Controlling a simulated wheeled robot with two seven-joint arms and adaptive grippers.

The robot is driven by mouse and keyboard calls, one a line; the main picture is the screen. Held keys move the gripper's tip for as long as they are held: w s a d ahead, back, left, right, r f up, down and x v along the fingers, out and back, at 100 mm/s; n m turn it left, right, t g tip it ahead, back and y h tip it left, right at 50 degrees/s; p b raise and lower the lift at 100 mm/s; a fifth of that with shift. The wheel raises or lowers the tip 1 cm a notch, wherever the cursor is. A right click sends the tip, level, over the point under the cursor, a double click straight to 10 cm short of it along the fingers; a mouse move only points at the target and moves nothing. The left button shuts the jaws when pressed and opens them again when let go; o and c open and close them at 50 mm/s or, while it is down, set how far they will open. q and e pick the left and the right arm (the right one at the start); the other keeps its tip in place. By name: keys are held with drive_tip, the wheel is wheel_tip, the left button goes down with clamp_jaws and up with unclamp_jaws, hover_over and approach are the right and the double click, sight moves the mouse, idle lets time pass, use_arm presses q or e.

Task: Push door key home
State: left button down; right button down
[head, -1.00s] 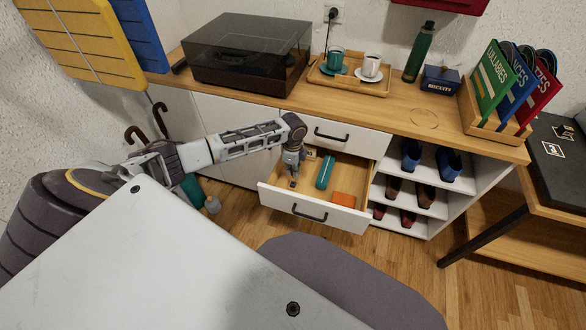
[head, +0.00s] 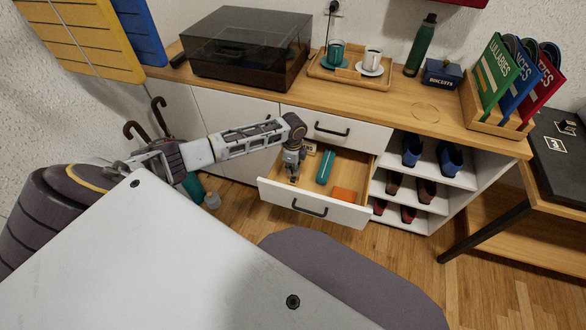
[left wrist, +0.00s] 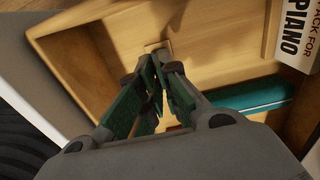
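No door key can be made out in either view. My left gripper (head: 292,179) reaches down into the left part of the open drawer (head: 331,213). In the left wrist view its green-padded fingers (left wrist: 160,66) lean together, with a narrow gap at the tips. A small tan block or tab (left wrist: 157,46) shows right at the fingertips; I cannot tell whether they hold it. My right gripper is not in view.
The drawer also holds a teal case (head: 325,167), an orange item (head: 343,195) and a white piano box (left wrist: 297,35). A closed drawer (head: 340,131) is above. Shoe shelves (head: 425,185) stand to the right. Umbrella handles (head: 135,130) stand left of the cabinet.

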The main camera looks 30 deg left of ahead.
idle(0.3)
use_arm(q)
drive_tip(key=shift+f, duration=0.45)
drive_tip(key=shift+f, duration=0.4)
idle(0.5)
drive_tip(key=shift+f, duration=0.5)
idle(0.4)
drive_tip(key=c, duration=1.6)
unclamp_jaws()
drive_tip(key=shift+o, duration=0.2)
drive_tip(key=shift+r, duration=0.1)
